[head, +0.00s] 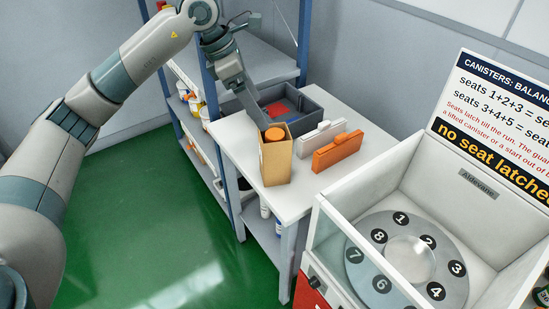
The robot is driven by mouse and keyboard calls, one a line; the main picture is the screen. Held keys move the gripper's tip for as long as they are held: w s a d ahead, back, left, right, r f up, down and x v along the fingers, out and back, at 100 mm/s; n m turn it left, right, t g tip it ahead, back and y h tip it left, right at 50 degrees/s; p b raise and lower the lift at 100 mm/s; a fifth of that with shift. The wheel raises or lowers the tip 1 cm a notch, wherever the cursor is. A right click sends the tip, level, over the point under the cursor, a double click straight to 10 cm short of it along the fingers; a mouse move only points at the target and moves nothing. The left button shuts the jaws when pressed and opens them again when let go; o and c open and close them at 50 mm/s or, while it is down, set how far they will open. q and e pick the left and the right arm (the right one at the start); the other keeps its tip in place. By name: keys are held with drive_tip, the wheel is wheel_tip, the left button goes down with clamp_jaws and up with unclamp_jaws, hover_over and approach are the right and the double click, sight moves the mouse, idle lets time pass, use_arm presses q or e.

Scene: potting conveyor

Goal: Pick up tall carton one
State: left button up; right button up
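A tall tan carton (277,165) stands upright on the white table, near its left edge. It is open at the top, and a round orange thing (274,134) shows in its mouth. My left gripper (262,122) reaches down from above, with its tip at the back left of the carton's top rim. I cannot tell if it touches the carton, and its fingers are too small and overlapped to read as open or shut. My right gripper is out of view. No label on the carton can be read.
On the white table (297,202), a grey bin (310,107) stands behind the carton, with white and orange cases (337,151) to its right. A blue-posted shelf (205,80) rises behind. A walled machine with a numbered disc (455,262) stands front right. Green floor (165,210) is clear.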

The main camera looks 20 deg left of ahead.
use_arm(q)
drive_tip(key=shift+a, duration=0.25)
drive_tip(key=p, duration=0.2)
hover_over(272, 135)
drive_tip(key=s+a, duration=0.1)
drive_tip(key=a, duration=0.1)
wheel_tip(272, 135, down, 4)
drive_tip(key=p+x, duration=0.2)
drive_tip(key=x, duration=0.5)
drive_tip(key=shift+s+a+p, duration=0.1)
drive_tip(key=shift+a+p, duration=0.1)
drive_tip(key=shift+p, duration=0.15)
drive_tip(key=shift+d+f, duration=0.1)
drive_tip(key=shift+f, duration=0.3)
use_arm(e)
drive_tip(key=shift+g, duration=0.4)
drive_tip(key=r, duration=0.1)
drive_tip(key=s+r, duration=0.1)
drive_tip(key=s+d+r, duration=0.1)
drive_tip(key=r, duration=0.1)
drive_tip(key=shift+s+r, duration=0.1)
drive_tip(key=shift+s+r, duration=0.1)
